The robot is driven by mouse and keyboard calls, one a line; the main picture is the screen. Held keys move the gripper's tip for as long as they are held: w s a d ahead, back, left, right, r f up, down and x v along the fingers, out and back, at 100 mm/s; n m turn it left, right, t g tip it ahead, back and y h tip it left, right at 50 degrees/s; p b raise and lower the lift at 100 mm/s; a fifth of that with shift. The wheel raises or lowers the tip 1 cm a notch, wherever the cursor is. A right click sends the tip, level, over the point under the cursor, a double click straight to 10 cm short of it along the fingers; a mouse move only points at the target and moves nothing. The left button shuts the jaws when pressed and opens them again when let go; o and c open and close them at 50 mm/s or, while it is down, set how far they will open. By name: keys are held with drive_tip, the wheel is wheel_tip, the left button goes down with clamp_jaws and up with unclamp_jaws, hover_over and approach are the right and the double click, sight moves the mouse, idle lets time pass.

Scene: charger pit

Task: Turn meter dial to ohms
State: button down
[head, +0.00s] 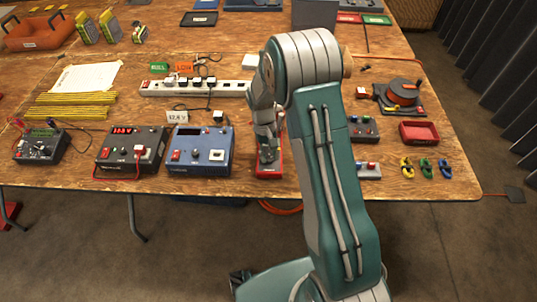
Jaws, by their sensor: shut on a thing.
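A red meter (272,172) lies near the front edge of the wooden table, right of a blue box with a dial or socket. My gripper (268,154) points down over the meter's face and is shut on its dial. The gripper covers the dial, so its setting and markings cannot be read. The meter's red sides and front end show around the fingers.
A blue power box (200,152) stands close to the left of the meter, with a dark box with a red display (130,150) beyond it. A white power strip (190,88) lies behind. A red tray (419,132), a cable reel (400,95) and coloured clips (426,168) lie to the right.

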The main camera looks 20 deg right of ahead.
drive_tip(key=shift+s+f+m+y, duration=0.15)
drive_tip(key=shift+m+y, duration=0.15)
drive_tip(key=shift+m, duration=0.4)
drive_tip(key=shift+c, duration=2)
unclamp_jaws()
drive_tip(key=v, duration=1.2)
